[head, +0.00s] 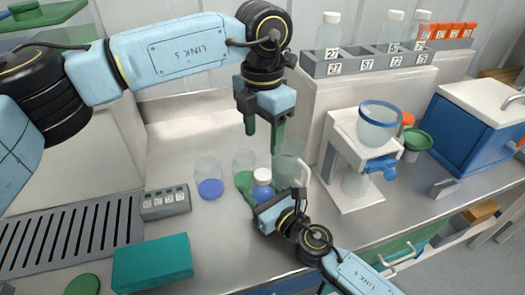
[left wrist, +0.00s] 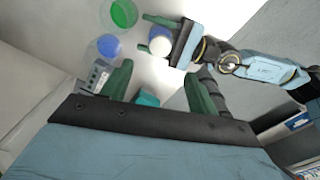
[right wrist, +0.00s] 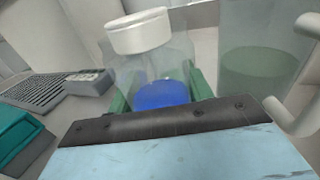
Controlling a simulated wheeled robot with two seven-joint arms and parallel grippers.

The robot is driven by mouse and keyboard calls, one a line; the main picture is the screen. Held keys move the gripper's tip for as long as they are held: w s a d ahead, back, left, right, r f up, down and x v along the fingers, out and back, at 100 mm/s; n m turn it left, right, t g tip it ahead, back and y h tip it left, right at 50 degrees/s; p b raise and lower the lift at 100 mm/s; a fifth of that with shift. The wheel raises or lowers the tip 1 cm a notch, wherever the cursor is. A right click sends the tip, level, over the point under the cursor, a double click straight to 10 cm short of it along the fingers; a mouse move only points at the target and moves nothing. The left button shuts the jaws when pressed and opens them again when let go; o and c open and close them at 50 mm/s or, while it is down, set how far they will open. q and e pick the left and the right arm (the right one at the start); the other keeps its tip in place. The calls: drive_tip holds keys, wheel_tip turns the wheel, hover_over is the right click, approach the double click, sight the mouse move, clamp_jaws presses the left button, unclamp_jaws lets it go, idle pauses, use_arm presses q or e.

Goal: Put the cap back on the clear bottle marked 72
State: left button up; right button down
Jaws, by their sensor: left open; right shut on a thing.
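My right gripper (head: 262,196) is shut on a clear bottle (right wrist: 165,68) with blue in its lower part, upright near the bench top. A white cap (right wrist: 138,32) sits at the top of this bottle; whether it is fully seated I cannot tell. The cap also shows in the head view (head: 262,175) and the left wrist view (left wrist: 160,46). No number is readable on the bottle. My left gripper (head: 262,143) is open and empty, pointing down above the bottle and apart from it.
A beaker with blue liquid (head: 210,180), one with green (head: 243,172) and a clear jug (head: 290,170) stand close by. A rack (head: 350,62) with numbered slots holds clear capped bottles at the back. A white stand (head: 350,150) is at right.

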use_arm(q)
drive_tip(key=shift+r, duration=0.95)
use_arm(e)
drive_tip(key=c, duration=0.5)
unclamp_jaws()
drive_tip(key=b+v, duration=0.1)
drive_tip(key=v, duration=1.1)
drive_tip(key=shift+d+f, duration=0.15)
drive_tip(key=shift+s+d, duration=0.35)
drive_tip(key=shift+s, duration=0.15)
use_arm(q)
drive_tip(key=shift+f, duration=0.6)
